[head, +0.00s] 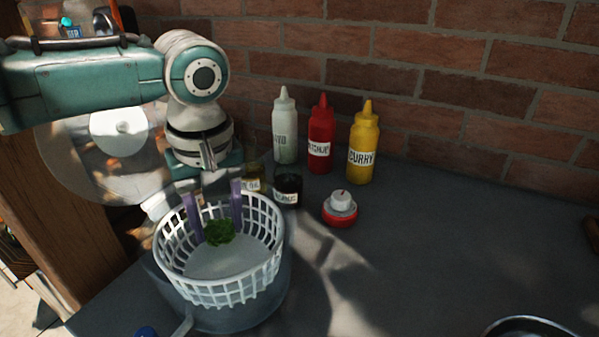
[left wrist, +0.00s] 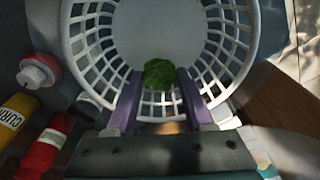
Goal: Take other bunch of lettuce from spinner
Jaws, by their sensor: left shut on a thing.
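The salad spinner has a white slatted basket (head: 276,245) set in a clear bowl (head: 225,318) on the dark counter. A small green bunch of lettuce (head: 220,232) is inside the basket, toward its back. My left gripper (head: 217,225) reaches down into the basket from above, with its purple fingers on either side of the lettuce, shut on it. In the left wrist view, the lettuce (left wrist: 158,73) is between the fingertips, and the basket's pale floor and slatted wall (left wrist: 84,45) surround it. My right gripper is not in view.
White, red (head: 321,140) and yellow (head: 363,150) squeeze bottles stand by the brick wall. Two small jars, one dark (head: 288,188), and a red-and-white knobbed object (head: 340,210) are near the basket. A clear disc with a white knob (head: 123,121) is at left. The counter's right is mostly free.

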